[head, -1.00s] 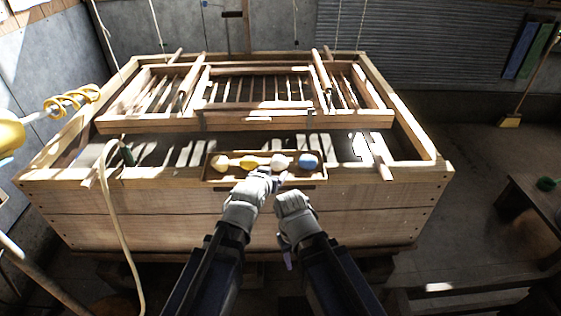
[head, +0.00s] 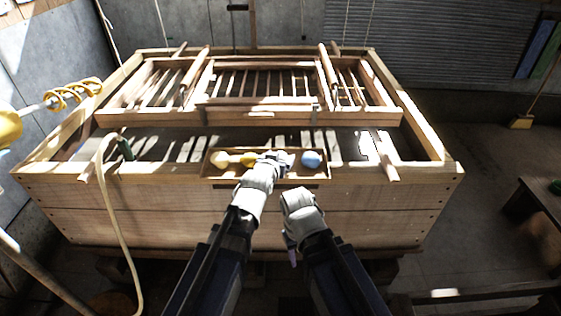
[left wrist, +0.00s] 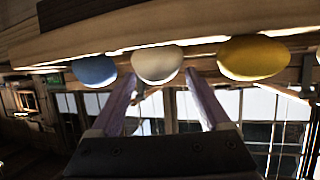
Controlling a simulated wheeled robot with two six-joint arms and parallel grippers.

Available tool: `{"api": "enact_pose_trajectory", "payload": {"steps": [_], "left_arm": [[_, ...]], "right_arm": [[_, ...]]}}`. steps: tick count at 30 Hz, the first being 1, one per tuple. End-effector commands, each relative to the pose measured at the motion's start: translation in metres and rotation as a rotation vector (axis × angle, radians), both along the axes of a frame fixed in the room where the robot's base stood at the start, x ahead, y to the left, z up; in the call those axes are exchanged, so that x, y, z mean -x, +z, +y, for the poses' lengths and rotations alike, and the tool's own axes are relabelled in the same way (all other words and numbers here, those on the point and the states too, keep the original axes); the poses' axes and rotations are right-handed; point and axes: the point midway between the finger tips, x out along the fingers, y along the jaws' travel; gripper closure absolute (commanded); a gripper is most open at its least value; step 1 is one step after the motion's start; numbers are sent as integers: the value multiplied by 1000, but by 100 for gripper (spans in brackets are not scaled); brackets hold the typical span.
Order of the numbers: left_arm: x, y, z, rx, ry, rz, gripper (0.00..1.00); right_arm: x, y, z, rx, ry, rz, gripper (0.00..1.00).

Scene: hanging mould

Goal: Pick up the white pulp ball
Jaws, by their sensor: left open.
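The white pulp ball (left wrist: 158,65) sits in the tray, between a blue ball (left wrist: 94,71) and a yellow ball (left wrist: 253,57) in the left wrist view. My left gripper (left wrist: 163,84) is open, with its two purple fingers pointing at the white ball, one toward each side. I cannot tell whether they touch it. In the head view my left gripper (head: 282,165) is over the tray and mostly hides the white ball. My right gripper (head: 292,254) hangs low in front of the vat, its fingers too small to read.
The narrow wooden tray (head: 225,176) is on the front edge of the wooden vat (head: 130,215). A cream ball (head: 220,159) lies at its left end. A slatted mould frame (head: 250,117) is behind it. A pale hose (head: 116,230) hangs over the front at left.

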Motion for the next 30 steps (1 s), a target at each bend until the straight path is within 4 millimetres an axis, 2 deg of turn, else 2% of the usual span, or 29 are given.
{"api": "enact_pose_trajectory", "payload": {"steps": [8,12,20,30], "left_arm": [[-27,-22,-5,1,0,0,20],[-43,-27,-10,1,0,0,20],[-43,-26,-10,0,0,0,21],[-43,-25,-10,0,0,0,59]], "right_arm": [[0,-22,0,0,0,0,50],[0,-27,0,0,0,0,50],[0,-25,0,0,0,0,50],[0,-25,0,0,0,0,50]]}}
